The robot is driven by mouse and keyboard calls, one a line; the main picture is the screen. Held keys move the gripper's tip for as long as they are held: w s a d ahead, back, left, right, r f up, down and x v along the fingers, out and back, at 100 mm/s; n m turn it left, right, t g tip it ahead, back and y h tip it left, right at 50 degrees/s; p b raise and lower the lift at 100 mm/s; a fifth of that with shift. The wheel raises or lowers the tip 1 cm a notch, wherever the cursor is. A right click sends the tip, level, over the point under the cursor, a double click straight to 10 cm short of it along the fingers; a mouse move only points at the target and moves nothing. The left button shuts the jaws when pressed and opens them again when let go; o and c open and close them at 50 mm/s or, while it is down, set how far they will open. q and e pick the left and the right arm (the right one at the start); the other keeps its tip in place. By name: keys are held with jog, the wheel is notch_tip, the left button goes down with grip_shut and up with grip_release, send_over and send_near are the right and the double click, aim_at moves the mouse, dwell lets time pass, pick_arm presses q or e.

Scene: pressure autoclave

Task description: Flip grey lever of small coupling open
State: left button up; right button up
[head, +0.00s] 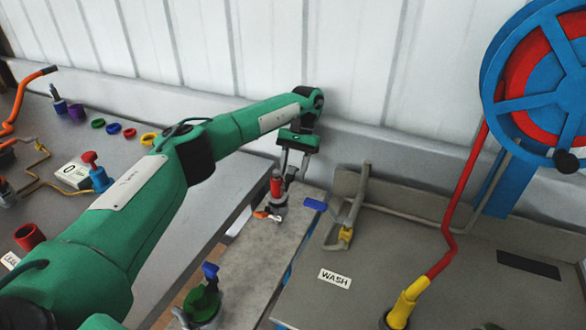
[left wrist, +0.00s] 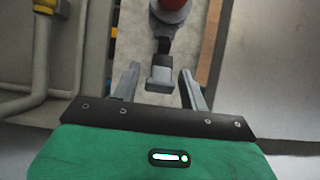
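The small coupling, with a red top (head: 277,184) and a grey body, stands on the narrow light bench in the head view. In the left wrist view its red top (left wrist: 172,4) is cut off by the upper edge. Its grey lever (left wrist: 160,76) points toward my left gripper (left wrist: 159,72). The gripper is open, with one finger on each side of the lever's block-shaped end and visible gaps between. In the head view my left gripper (head: 290,172) reaches down just behind the red top; the grey lever cannot be made out there. My right gripper is not in view.
A blue tab (head: 315,205) and an orange-and-white piece (head: 264,215) sit close to the coupling. A green coupling with a blue lever (head: 205,299) stands nearer. A grey pipe (head: 356,205) rises at right, beside the WASH panel (head: 335,278) and red pipe (head: 448,240).

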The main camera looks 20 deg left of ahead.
pick_arm(q)
notch_tip(320, 180, up, 3)
jog(key=shift+w+r, duration=0.1)
notch_tip(320, 180, up, 6)
jog(key=shift+f+p, duration=0.2)
jog(key=shift+p, duration=0.5)
notch_tip(320, 180, up, 10)
jog(key=p, duration=0.3)
send_over(290, 173)
jog(key=w, duration=0.2)
jog(key=shift+s+r, duration=0.1)
jog(key=shift+r, duration=0.5)
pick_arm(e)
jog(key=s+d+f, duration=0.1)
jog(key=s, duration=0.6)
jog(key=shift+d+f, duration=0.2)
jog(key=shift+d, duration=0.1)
